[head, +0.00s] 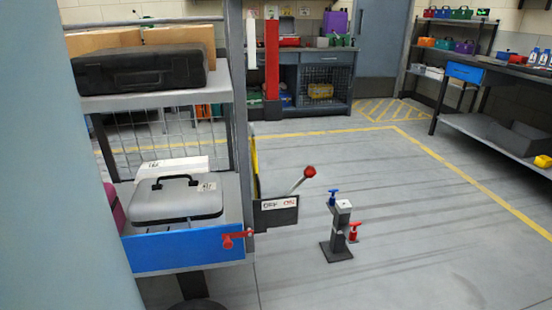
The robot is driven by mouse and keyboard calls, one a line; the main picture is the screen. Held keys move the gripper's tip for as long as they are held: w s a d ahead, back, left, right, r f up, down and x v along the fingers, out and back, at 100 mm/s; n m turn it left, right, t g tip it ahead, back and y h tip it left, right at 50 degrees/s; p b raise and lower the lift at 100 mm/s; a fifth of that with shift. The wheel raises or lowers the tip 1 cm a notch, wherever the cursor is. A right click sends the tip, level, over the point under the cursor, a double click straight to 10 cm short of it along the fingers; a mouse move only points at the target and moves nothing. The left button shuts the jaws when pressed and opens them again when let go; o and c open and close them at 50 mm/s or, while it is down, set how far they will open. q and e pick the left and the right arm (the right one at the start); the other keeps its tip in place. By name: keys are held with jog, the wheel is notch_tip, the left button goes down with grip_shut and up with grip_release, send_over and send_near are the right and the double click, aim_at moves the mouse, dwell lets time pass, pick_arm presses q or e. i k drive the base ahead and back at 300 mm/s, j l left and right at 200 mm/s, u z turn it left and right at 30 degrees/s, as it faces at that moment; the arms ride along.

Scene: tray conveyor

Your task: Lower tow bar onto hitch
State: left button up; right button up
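No clearly recognisable tow bar or hitch shows. A short dark post (340,234) with a pale block on top stands upright on a flat foot on the floor. A blue T-shaped piece (334,197) is at its upper left and a red one (355,231) at its right. I cannot tell if the post is the hitch. A shelf cart (180,257) stands at left with a red latch piece (235,239) on its blue front. Beside it a lever with a red knob (310,171) leans right above a dark OFF/ON box (277,215). Neither gripper is in view.
The cart carries a grey case (175,203) and a black case (138,68). A large smooth grey-blue surface blocks the far left. Open floor (430,255) surrounds the post. A workbench (490,125) stands at right and a cabinet (320,80) at the back.

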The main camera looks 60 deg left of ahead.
aim_at(254, 153)
jog(key=u, duration=2.65)
